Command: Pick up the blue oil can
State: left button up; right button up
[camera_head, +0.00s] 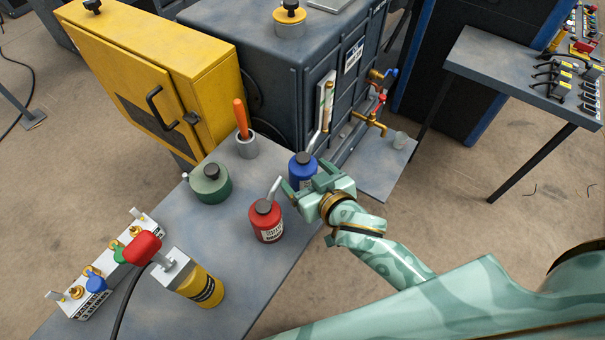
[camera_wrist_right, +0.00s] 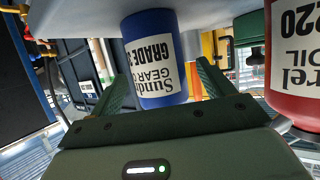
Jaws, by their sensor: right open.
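The blue oil can (camera_head: 302,168) stands on the grey table (camera_head: 247,268), with a dark cap and a spout. My right gripper (camera_head: 296,187) is at the can, on its near right side, and hides its lower part in the head view. In the right wrist view the blue can (camera_wrist_right: 155,60), with a white label reading "GEAR", shows between the two green fingers of my right gripper (camera_wrist_right: 158,88). The fingers are open, with gaps on both sides of the can. My left gripper is not in view.
A red oil can (camera_head: 266,222) stands close by on the left; it also shows in the right wrist view (camera_wrist_right: 292,75). A green can (camera_head: 210,184), a grey cup with an orange handle (camera_head: 247,146) and a yellow canister (camera_head: 205,288) share the table. A dark machine with taps (camera_head: 372,122) stands behind.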

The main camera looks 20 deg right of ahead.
aim_at(307, 166)
jog(key=shift+x, duration=1.05)
jog(key=shift+s, duration=0.1)
jog(key=c, duration=1.4)
jog(key=shift+r, duration=0.6)
notch_tip(307, 166, up, 3)
jog(key=shift+f+p, duration=0.15)
jog(key=shift+p, duration=1)
jog(key=s+d+r+p, duration=0.1)
jog(key=s+d+r, duration=0.1)
jog(key=s+r, duration=0.1)
jog(key=s+d+r+p, duration=0.2)
jog(key=s+d+r, duration=0.1)
jog(key=s, duration=0.1)
jog(key=s+d+r+p, duration=0.2)
jog(key=s+d+r, duration=0.1)
jog(key=s, duration=0.1)
jog(key=shift+s+d+r, duration=0.1)
jog(key=shift+s, duration=0.1)
